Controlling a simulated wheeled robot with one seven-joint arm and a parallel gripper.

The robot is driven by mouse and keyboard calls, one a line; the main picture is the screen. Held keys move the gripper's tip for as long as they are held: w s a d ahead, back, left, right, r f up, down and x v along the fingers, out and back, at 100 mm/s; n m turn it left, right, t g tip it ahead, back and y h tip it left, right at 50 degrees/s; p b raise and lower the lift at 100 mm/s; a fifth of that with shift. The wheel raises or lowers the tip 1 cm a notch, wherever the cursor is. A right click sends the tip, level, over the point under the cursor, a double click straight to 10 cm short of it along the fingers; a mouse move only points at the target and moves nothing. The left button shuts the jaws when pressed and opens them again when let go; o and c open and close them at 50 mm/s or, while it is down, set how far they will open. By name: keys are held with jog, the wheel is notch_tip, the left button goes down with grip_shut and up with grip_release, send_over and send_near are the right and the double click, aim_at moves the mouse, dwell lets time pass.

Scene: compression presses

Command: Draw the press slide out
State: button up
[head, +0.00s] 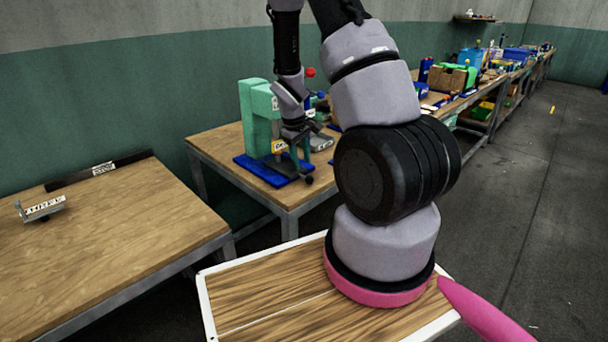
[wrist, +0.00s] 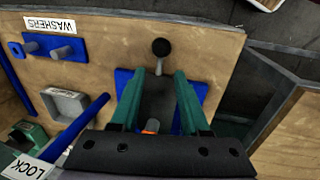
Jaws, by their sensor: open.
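The press is a light green frame (head: 262,120) on a blue base (head: 268,174) near the table corner. At its front, the slide's black ball knob (head: 309,181) sticks out past the base; the wrist view also shows the knob (wrist: 160,47) on a short grey stem. My gripper (wrist: 157,76) is open, its two dark green fingers pointing toward the knob. In that view the knob lies just beyond the fingertips, between their lines, and I see no contact. The grey slide (wrist: 157,100) shows between the fingers. My gripper (head: 297,152) partly hides the press front.
A red lever ball (head: 310,72) stands beside the press top. Another wooden table (head: 120,235) stands at the left, with a gap between.

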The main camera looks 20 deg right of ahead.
aim_at(304, 177)
jog(key=f, duration=0.4)
jog(key=d+f, duration=0.1)
jog(key=f, duration=0.1)
jog(key=shift+w, duration=0.2)
jog(key=shift+r, duration=0.1)
grip_shut()
dwell(1.0)
